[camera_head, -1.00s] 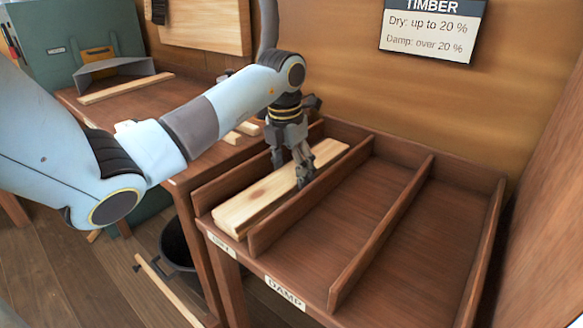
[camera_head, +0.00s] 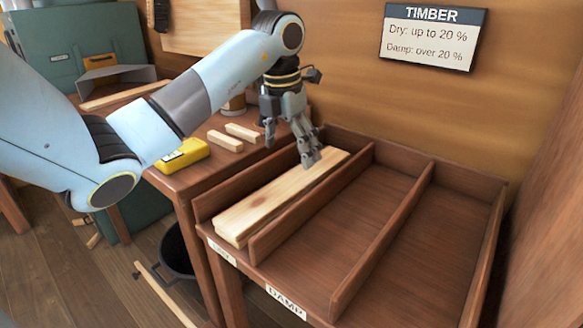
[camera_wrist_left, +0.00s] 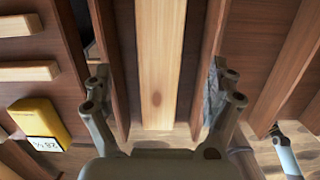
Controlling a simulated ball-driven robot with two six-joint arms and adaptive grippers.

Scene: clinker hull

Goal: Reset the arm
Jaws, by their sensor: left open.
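My left gripper (camera_head: 291,152) is open above a pale wooden plank (camera_head: 265,208), its fingers spread and empty. The plank lies lengthwise in the left compartment of a brown divided rack (camera_head: 385,243). In the left wrist view the plank (camera_wrist_left: 160,65) runs between the two open fingers of my left gripper (camera_wrist_left: 160,85), with free space on both sides. My left arm reaches in from the left across the head view.
A yellow meter (camera_head: 182,154) and two short wood pieces (camera_head: 233,135) rest on the side table. A black bucket (camera_head: 178,252) stands on the floor below. The rack's other two compartments are empty; one is labelled DAMP. A timber sign (camera_head: 433,35) hangs on the wall.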

